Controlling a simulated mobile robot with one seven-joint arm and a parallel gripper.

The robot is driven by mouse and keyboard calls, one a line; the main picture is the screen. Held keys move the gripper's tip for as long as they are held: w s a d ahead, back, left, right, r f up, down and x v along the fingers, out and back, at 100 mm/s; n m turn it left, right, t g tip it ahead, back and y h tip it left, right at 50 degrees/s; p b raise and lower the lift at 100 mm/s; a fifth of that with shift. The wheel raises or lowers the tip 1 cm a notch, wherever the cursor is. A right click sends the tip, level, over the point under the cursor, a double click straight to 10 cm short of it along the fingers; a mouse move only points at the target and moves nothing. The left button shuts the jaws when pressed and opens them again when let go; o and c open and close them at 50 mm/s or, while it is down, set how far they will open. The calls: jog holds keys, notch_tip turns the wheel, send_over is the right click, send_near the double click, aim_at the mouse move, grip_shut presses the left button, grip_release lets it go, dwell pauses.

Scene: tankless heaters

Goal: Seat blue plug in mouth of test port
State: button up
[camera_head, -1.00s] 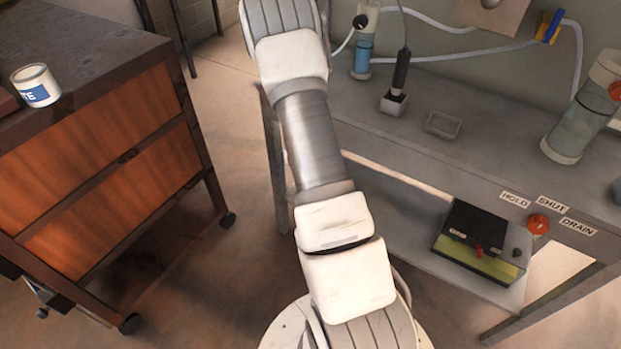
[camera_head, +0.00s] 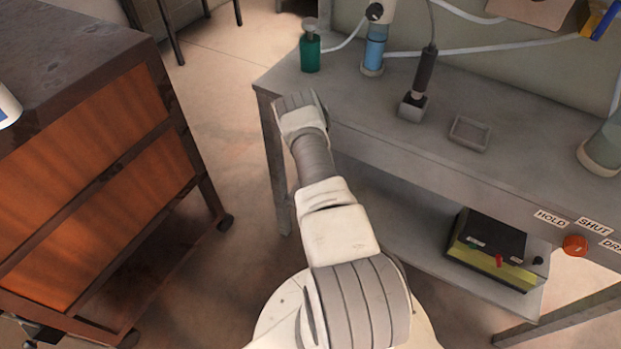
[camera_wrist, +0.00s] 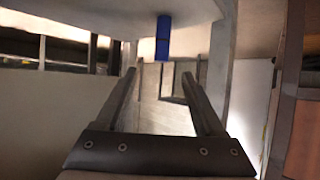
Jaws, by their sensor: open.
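In the wrist view, a small blue cylinder (camera_wrist: 163,38), which looks like the blue plug, shows upright against the edge of a pale surface, beyond my fingertips. My gripper (camera_wrist: 160,74) is open, with its two fingers apart and nothing between them. The blue piece lines up with the gap between the fingers but stands clear of them. In the head view my gripper is hidden beyond my arm, which reaches the left end of the grey bench (camera_head: 400,125). I cannot tell which fitting is the test port.
On the bench stand a green bottle (camera_head: 310,52), a blue-liquid cylinder (camera_head: 375,48), a black handled tool in a holder (camera_head: 412,106) and an empty shallow tray (camera_head: 470,133). A black-and-yellow box (camera_head: 490,250) sits on the lower shelf. A wooden cabinet (camera_head: 90,190) stands left.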

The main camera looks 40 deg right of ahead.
jog(key=b+x, duration=0.3)
jog(key=x, duration=0.7)
jog(key=shift+a+b, duration=0.1)
jog(key=shift+b, duration=0.2)
jog(key=shift+w+r+b+x, duration=0.2)
jog(key=shift+b+x, duration=0.55)
jog(key=shift+x, duration=0.65)
jog(key=shift+w+r+b+x, duration=0.1)
jog(key=shift+r+b+x, duration=0.1)
jog(key=shift+b+x, duration=0.9)
jog(key=shift+w+f+p, duration=0.15)
jog(key=shift+w+p, duration=0.1)
jog(key=shift+p, duration=0.15)
jog(key=shift+c, duration=0.2)
grip_shut()
